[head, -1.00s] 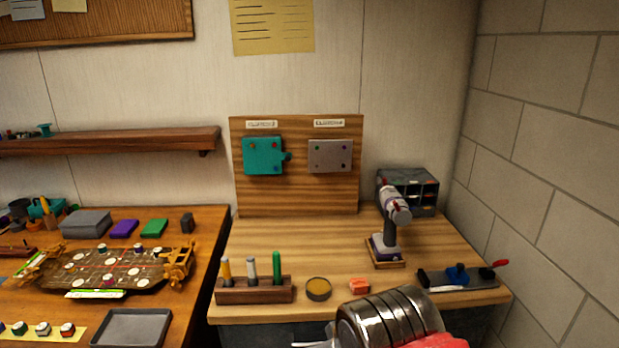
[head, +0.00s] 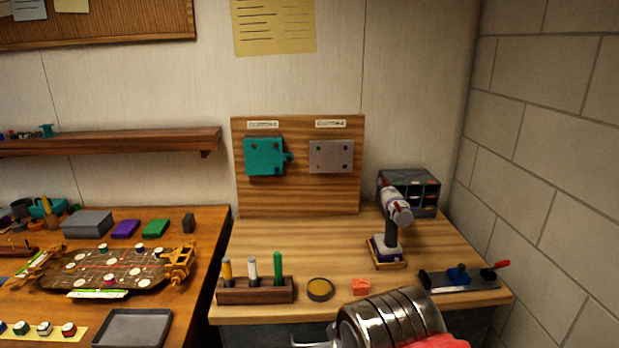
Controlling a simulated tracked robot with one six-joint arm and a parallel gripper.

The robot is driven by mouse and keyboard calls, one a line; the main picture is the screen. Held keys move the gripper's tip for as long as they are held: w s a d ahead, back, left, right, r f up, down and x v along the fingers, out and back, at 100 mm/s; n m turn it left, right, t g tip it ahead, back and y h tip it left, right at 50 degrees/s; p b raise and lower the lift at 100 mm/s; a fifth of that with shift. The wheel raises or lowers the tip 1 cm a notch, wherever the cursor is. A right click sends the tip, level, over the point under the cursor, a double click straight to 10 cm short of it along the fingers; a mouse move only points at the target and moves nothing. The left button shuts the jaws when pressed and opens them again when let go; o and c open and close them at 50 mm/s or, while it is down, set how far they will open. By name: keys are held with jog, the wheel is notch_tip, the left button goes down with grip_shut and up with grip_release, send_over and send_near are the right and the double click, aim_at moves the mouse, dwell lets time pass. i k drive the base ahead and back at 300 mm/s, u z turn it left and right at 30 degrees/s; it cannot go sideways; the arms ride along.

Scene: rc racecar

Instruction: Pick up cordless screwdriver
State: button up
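The cordless screwdriver (head: 391,222) stands upright on a small wooden base on the right-hand bench, with its purple and white body leaning toward the front at the top. My gripper (head: 308,343) shows at the bottom edge of the head view, in front of the bench and left of the screwdriver, apart from it. Only a small grey finger part beside my shiny metal wrist is visible. The rest of the gripper is cut off or hidden, so its opening cannot be made out.
A black tool with a red handle (head: 459,277) lies at right. A drawer cabinet (head: 425,191) stands behind the screwdriver. Bare wood lies left of it.

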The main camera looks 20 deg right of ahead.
aim_at(386, 246)
jog(key=u, duration=0.05)
jog(key=k, duration=0.5)
jog(key=z, duration=1)
jog(key=i, duration=0.8)
jog(key=u, duration=0.5)
